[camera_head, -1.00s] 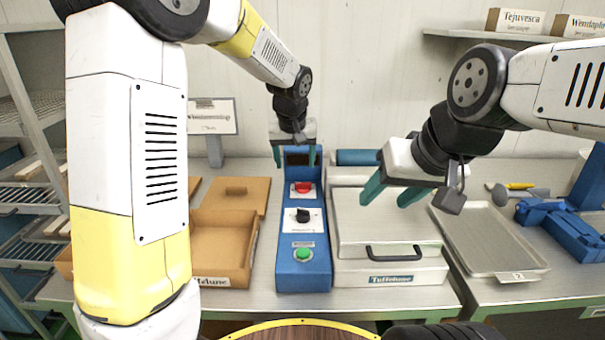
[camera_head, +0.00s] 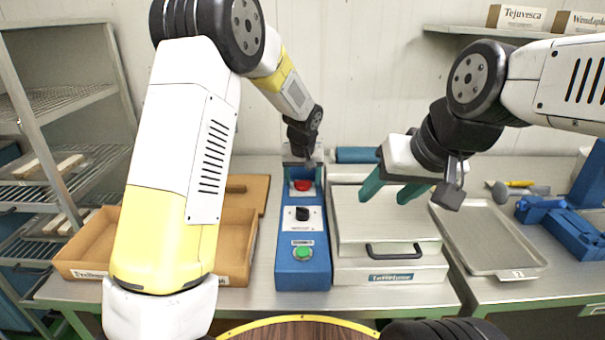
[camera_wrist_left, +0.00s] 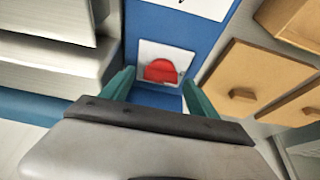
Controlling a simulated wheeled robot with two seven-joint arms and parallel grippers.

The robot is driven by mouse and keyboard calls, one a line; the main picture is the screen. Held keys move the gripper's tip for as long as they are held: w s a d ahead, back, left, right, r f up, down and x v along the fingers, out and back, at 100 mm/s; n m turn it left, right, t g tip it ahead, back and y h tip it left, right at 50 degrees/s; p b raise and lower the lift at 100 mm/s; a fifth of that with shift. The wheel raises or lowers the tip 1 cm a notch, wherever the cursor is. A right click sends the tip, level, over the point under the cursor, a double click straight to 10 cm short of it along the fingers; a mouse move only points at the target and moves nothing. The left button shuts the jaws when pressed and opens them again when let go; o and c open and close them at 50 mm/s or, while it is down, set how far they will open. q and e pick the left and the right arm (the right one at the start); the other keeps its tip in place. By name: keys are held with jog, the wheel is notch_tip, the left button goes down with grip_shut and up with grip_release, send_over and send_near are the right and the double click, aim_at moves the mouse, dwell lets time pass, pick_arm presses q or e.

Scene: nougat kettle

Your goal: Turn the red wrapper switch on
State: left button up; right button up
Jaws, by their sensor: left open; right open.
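The red wrapper switch (camera_head: 302,186) is a red knob on a white plate near the far end of the blue control box (camera_head: 290,268). In the left wrist view the red switch (camera_wrist_left: 160,70) lies just ahead of and between my fingertips. My left gripper (camera_head: 303,172) is open above the far end of the box; the wrist view shows its two teal fingers (camera_wrist_left: 158,82) apart with nothing held. Whether a finger touches the knob, I cannot tell. My right gripper (camera_head: 385,192) is open and empty above the silver Tuffelune machine (camera_head: 388,222).
A black knob (camera_head: 302,214) and a green button (camera_head: 302,253) sit nearer on the same box. Cardboard trays (camera_head: 240,243) stand to the left, partly behind my left arm. A metal tray (camera_head: 490,235) and a blue tool (camera_head: 570,232) lie to the right.

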pick_arm(q)
jog(key=c, duration=1.4)
jog(key=shift+o, duration=0.2)
jog(key=shift+m, duration=0.3)
jog(key=m, duration=0.1)
jog(key=m+h, duration=0.1)
jog(key=m, duration=0.1)
jog(key=shift+a+h, duration=0.25)
jog(key=shift+h, duration=0.05)
jog(key=m+g+h, duration=0.1)
jog(key=m, duration=0.3)
jog(key=shift+w+m, duration=0.1)
jog(key=shift+m, duration=0.3)
jog(key=m+g, duration=0.1)
jog(key=m, duration=0.1)
jog(key=m+h, duration=0.1)
jog(key=m, duration=0.1)
jog(key=shift+w+a+m+g+h, duration=0.1)
jog(key=shift+m+g+h, duration=0.2)
jog(key=shift+g, duration=0.1)
jog(key=m+g, duration=0.1)
jog(key=m, duration=0.3)
jog(key=shift+w+m+g, duration=0.1)
jog(key=shift+m+g, duration=0.3)
